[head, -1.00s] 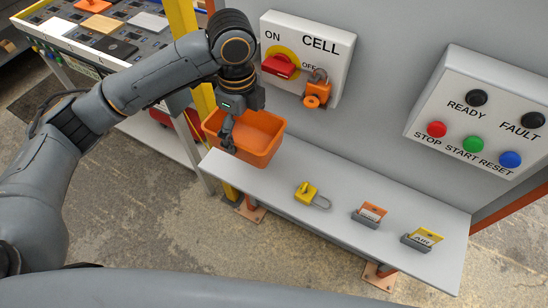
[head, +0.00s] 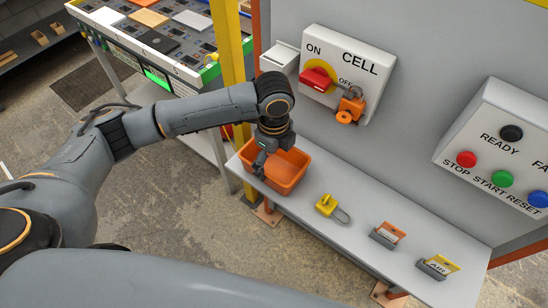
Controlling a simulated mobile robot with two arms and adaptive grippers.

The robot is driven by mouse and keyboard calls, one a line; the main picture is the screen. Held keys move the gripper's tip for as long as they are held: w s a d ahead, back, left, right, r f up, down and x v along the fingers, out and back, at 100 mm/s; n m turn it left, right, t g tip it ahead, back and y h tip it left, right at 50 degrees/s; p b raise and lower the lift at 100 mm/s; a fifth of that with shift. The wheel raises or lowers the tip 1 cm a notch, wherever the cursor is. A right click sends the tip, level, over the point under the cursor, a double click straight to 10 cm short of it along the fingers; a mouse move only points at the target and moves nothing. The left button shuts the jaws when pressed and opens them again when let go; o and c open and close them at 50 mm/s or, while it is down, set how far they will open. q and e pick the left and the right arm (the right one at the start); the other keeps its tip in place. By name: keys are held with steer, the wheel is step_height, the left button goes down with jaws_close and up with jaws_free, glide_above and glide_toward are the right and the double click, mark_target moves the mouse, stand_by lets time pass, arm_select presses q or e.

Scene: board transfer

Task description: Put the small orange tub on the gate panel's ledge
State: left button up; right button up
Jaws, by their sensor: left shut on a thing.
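The small orange tub (head: 291,168) is upright at the left end of the grey ledge (head: 358,220) of the gate panel (head: 410,125). My left gripper (head: 259,168) is shut on the tub's near left wall, with the wrist above it. The tub's base looks at ledge height, but I cannot tell for sure whether it rests there. The gripper and wrist hide part of the tub's rim. My right gripper is not in view.
The CELL switch box (head: 365,60) with an orange padlock (head: 350,105) hangs above. A yellow post (head: 229,60) stands left. Bare ledge separates tub and padlock.

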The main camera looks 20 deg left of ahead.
mark_target(274, 171)
arm_select(q)
steer(key=o, duration=0.9)
steer(key=shift+c, duration=0.2)
step_height(274, 171, up, 12)
steer(key=b, duration=0.2)
steer(key=shift+s, duration=0.1)
